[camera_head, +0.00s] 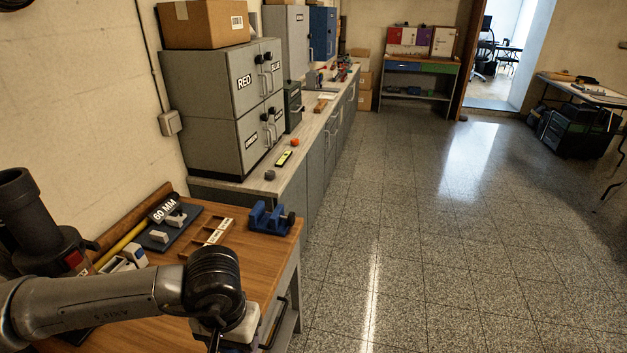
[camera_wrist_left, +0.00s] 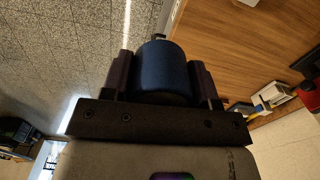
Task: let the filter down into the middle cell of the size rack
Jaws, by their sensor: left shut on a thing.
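My left gripper (camera_wrist_left: 160,64) is shut on a dark blue cylinder, the filter (camera_wrist_left: 163,78), with a small metal piece at its far end. The fingers press it from both sides in the left wrist view. In the head view my left arm comes in over the near part of the wooden table, and its wrist hides the gripper and filter. A small wooden divided tray (camera_head: 208,238) lies beyond the wrist; I cannot tell whether it is the size rack. A dark board with a "60 MM" label (camera_head: 165,209) and pale blocks lies left of it. My right gripper is not in view.
A blue vise (camera_head: 270,217) stands at the table's far right corner. Grey labelled cabinets (camera_head: 225,105) stand on the counter beyond. The floor right of the table is clear.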

